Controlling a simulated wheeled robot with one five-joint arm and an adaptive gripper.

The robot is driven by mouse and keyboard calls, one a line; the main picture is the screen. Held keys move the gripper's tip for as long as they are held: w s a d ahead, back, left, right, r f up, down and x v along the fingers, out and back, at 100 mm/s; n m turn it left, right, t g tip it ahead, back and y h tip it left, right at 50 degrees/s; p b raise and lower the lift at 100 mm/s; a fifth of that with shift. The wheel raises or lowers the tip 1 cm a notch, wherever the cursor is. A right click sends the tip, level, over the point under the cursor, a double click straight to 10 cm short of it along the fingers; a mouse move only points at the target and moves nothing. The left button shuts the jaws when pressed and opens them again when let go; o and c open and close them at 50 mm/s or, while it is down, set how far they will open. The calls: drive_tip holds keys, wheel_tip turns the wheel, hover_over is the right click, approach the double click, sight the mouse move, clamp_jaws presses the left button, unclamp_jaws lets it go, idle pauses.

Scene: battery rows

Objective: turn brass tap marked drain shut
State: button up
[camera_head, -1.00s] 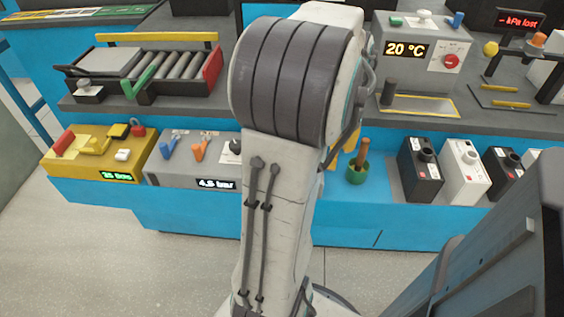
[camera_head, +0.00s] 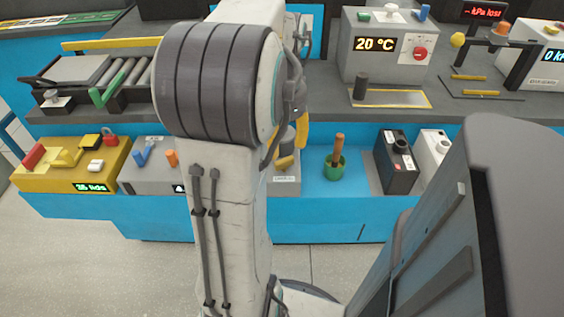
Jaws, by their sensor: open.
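No tap can be read as marked drain. Just right of my arm, a grey block (camera_head: 287,186) on the lower blue ledge carries a small label too small to read. Yellow-brass parts (camera_head: 285,163) show at it, partly hidden behind my arm; I cannot tell whether they are the tap or how it is turned. My arm stands upright across the middle of the view and covers what is behind it.
A green pot with a wooden handle (camera_head: 335,170) and a black battery (camera_head: 397,162) stand to the right on the ledge. A yellow box (camera_head: 60,178) and a grey unit (camera_head: 150,180) stand left. A grey 20 °C box (camera_head: 385,48) stands above. Dark structure blocks the lower right.

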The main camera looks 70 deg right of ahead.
sight(282, 162)
drive_tip(key=shift+f+b, duration=1.1)
drive_tip(key=shift+f, duration=2.35)
drive_tip(key=shift+c, duration=0.3)
clamp_jaws()
